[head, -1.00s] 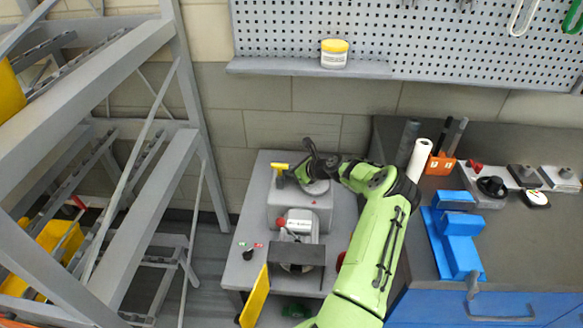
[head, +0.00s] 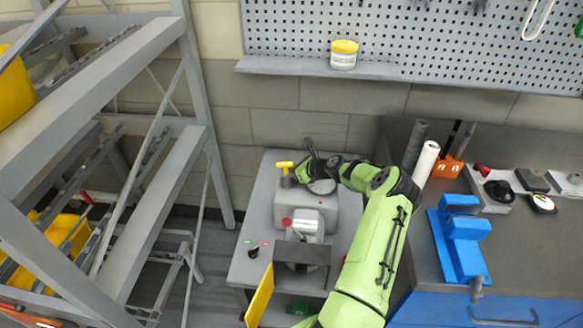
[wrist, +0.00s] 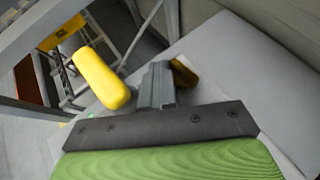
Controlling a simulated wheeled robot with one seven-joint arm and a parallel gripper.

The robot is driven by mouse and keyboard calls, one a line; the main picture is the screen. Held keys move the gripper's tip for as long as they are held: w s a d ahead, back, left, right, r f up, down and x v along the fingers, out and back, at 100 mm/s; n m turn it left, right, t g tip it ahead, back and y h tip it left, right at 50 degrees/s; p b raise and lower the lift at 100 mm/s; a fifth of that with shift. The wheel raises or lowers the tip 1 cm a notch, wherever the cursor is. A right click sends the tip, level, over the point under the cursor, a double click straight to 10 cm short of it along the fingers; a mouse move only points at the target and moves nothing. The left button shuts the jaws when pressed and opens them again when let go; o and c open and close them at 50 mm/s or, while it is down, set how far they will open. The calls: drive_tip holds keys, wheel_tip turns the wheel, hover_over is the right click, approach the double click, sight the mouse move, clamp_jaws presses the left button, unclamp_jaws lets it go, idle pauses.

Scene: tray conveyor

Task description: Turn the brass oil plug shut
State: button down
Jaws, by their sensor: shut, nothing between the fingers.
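A brass-brown piece, which looks like the oil plug (wrist: 185,72), shows in the wrist view just behind and right of my fingertips, partly hidden by them. In the head view I cannot make it out; my wrist and hand cover that part of the grey machine housing (head: 345,212). My gripper (wrist: 157,85) has its grey fingers together and empty, close to the brass piece; I cannot tell whether they touch. In the head view my gripper (head: 302,172) is low over the housing top. A yellow T-shaped handle (head: 285,165) stands just left of it, and it also shows in the wrist view (wrist: 102,80).
The machine stands on a grey table (head: 250,235) with a red knob (head: 287,222) and a black switch (head: 253,252). A grey rack (head: 200,130) rises at left. A workbench (head: 525,255) with a blue fixture (head: 460,240) is at right. A yellow panel (head: 259,297) juts at the front.

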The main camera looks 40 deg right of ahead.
drive_tip(key=shift+w+a+p, duration=0.2)
drive_tip(key=shift+a+p, duration=0.05)
drive_tip(key=shift+p, duration=0.4)
idle(0.4)
drive_tip(key=shift+d+b, duration=0.4)
drive_tip(key=shift+d, duration=0.25)
drive_tip(key=shift+s+d+r, duration=0.2)
drive_tip(key=shift+s+d, duration=0.05)
drive_tip(key=shift+s, duration=0.05)
drive_tip(key=p+v, duration=0.1)
drive_tip(key=v, duration=0.9)
drive_tip(key=p+v, duration=0.1)
drive_tip(key=v, duration=0.4)
drive_tip(key=shift+a+p, duration=0.3)
drive_tip(key=shift+p, duration=0.05)
